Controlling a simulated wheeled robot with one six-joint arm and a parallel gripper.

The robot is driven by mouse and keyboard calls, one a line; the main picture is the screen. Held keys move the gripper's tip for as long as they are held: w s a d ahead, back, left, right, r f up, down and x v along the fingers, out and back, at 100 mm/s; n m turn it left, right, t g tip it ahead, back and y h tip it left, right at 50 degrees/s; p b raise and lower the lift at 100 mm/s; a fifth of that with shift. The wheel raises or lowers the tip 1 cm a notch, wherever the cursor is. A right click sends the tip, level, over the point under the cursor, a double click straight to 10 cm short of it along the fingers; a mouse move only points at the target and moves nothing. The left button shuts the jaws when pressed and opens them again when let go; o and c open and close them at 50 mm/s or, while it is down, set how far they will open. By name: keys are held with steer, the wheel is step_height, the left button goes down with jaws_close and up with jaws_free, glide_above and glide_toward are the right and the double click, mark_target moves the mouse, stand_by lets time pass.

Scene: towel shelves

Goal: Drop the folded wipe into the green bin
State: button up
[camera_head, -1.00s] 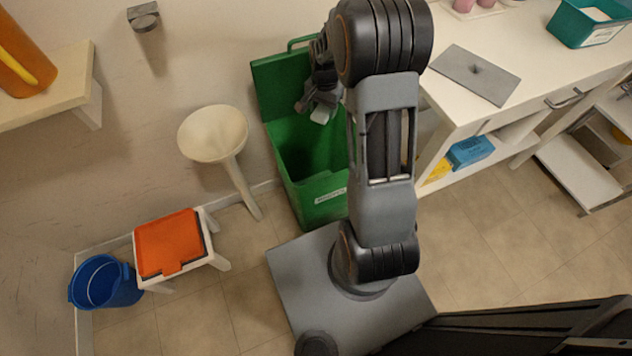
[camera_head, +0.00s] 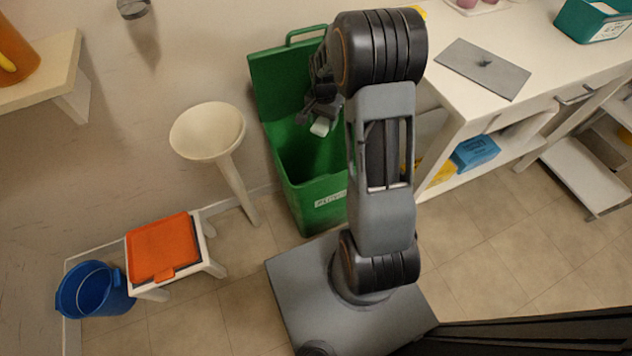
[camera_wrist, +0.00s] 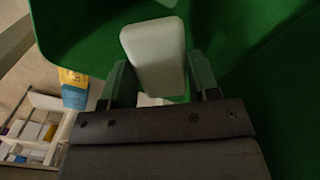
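The folded wipe (camera_wrist: 155,55) is a white, rounded block between the fingertips of my gripper (camera_wrist: 160,72) in the wrist view. The fingers are close along both its sides, and the gripper looks shut on it. In the head view the wipe (camera_head: 320,127) shows as a small pale piece just below my gripper (camera_head: 318,113). The gripper hangs over the open top of the green bin (camera_head: 321,200), near its raised back panel. The green walls fill much of the wrist view. My arm hides the bin's right side.
A white funnel-topped stand (camera_head: 207,131) is left of the bin. An orange-topped stool (camera_head: 163,248) and a blue bucket (camera_head: 93,290) are lower left. A white counter (camera_head: 455,95) with a grey plate (camera_head: 483,68) stands to the right, with a blue box (camera_head: 474,152) below.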

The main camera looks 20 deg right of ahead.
steer(key=o, duration=0.4)
steer(key=shift+o, duration=0.2)
step_height(320, 180, up, 14)
steer(key=p, duration=0.4)
steer(key=shift+f, duration=0.1)
stand_by(0.4)
